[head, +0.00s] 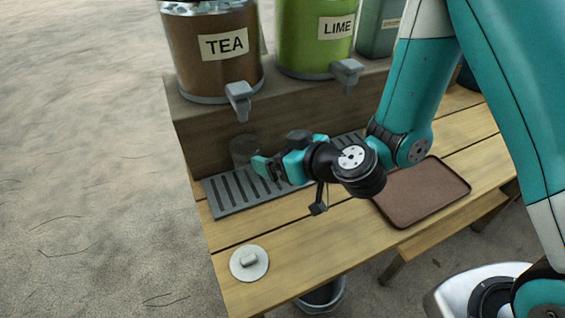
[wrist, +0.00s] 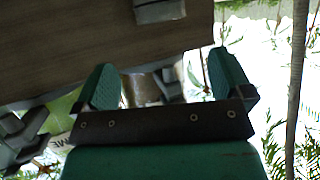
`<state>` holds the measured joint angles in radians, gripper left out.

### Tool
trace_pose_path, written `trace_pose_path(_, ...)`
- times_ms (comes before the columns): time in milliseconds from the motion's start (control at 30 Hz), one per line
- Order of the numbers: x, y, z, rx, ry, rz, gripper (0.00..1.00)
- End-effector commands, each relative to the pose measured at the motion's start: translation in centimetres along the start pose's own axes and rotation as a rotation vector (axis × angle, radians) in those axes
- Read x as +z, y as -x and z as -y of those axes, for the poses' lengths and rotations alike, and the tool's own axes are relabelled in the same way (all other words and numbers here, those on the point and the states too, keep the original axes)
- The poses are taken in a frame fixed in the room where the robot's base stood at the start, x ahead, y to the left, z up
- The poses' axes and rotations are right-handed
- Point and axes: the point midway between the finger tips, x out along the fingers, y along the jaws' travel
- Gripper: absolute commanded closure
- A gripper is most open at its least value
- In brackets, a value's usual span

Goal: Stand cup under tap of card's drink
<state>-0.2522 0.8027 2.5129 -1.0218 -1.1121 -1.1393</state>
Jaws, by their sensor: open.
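A clear cup (head: 241,150) stands on the drip tray (head: 228,196) near its left end, below the grey tea tap (head: 239,97). Its lower part is partly hidden by my gripper. My gripper (head: 261,168) is open, low over the drip tray, just right and in front of the cup. Whether the fingers touch the cup cannot be told. In the wrist view the two teal fingers (wrist: 166,80) are spread apart. The tea dispenser (head: 215,60) is brown, and the lime dispenser (head: 315,40) is green with its own tap (head: 346,72). No drink card is recognisable.
A third, grey-green dispenser (head: 378,30) stands at the right, its label mostly hidden by my arm. A brown tray (head: 425,192) lies on the bench right of my gripper. A white disc with a grey knob (head: 249,263) lies at the front left. Bare planks lie between them.

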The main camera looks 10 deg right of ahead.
Motion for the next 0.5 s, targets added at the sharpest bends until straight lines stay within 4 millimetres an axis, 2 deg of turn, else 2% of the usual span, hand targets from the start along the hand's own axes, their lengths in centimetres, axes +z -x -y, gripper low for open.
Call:
trace_pose_path(267,-0.5,0.7,0.3,-0.018,-0.002,-0.003,0.02)
trace_pose_path(367,-2.1,1.3,1.6,-0.102,-0.01,-0.003,0.02)
trace_pose_path(500,-5.3,4.1,5.0,-0.314,-0.023,0.076,0.02)
